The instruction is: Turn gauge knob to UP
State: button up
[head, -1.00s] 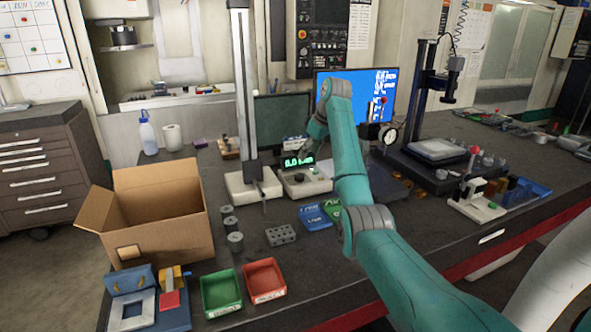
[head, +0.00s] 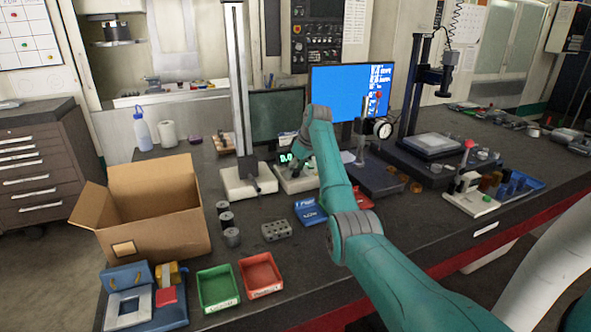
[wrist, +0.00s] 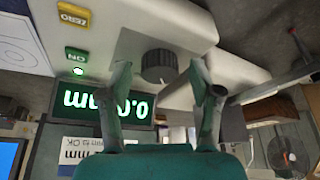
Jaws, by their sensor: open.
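The gauge's white control box (head: 301,184) stands beside the tall column in the head view, partly hidden by my arm. Upside down in the wrist view, its light body (wrist: 215,15) carries a dark, ribbed round knob (wrist: 159,66). A green-lit display (wrist: 108,104) on it reads about 0.0 mm, with the last digits partly covered by a finger. My gripper (wrist: 163,84) is open, with one finger on each side of the knob in the picture. I see no clear contact. The knob's pointer and its UP mark cannot be made out.
A yellow ZERO button (wrist: 74,14) and a green ON button (wrist: 77,54) sit beside the knob. The tall column's white base (head: 247,181) is close on the left.

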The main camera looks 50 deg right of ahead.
jog(key=c, duration=1.1)
jog(key=shift+c, duration=0.2)
